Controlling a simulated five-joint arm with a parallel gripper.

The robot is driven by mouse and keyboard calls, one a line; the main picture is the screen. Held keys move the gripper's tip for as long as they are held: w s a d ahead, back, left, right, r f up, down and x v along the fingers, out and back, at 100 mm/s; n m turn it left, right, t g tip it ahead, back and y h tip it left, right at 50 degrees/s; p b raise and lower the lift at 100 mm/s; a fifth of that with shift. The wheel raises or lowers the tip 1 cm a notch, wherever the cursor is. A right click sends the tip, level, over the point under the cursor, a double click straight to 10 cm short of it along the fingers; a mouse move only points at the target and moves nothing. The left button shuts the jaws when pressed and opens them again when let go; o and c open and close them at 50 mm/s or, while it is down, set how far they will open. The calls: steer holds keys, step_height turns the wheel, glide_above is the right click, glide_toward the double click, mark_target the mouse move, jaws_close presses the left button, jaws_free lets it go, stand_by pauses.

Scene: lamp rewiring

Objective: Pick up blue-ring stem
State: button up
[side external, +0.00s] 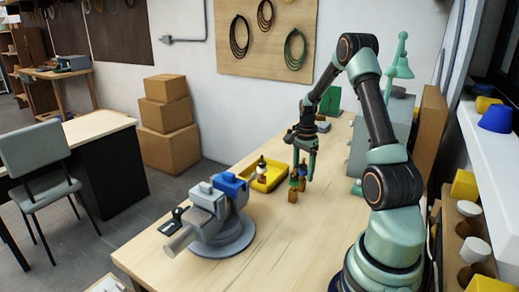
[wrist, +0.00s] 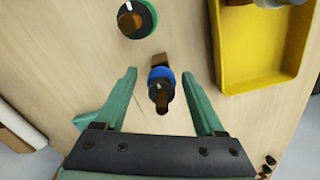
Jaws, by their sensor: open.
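The blue-ring stem (wrist: 160,88) shows in the wrist view, a dark and brown upright part with a blue ring around it. It lies between the two fingers of my gripper (wrist: 159,74), with a gap on both sides. My gripper is open and holds nothing. A second stem with a green ring (wrist: 137,18) stands beyond the fingertips at the top of the wrist view. In the side view my gripper (side external: 303,172) points down over the table, close to two small brown-bottomed stems (side external: 293,194). Their ring colours are hard to tell apart there.
A yellow tray (wrist: 228,55) lies right of the fingers in the wrist view, with an item in it; the tray also shows in the side view (side external: 274,180). The table's front middle is clear.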

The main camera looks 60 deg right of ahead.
mark_target(303, 179)
step_height(303, 179, down, 3)
steer(key=shift+d+f, duration=0.15)
steer(key=shift+f, duration=0.05)
jaws_close()
steer(key=shift+r, duration=0.2)
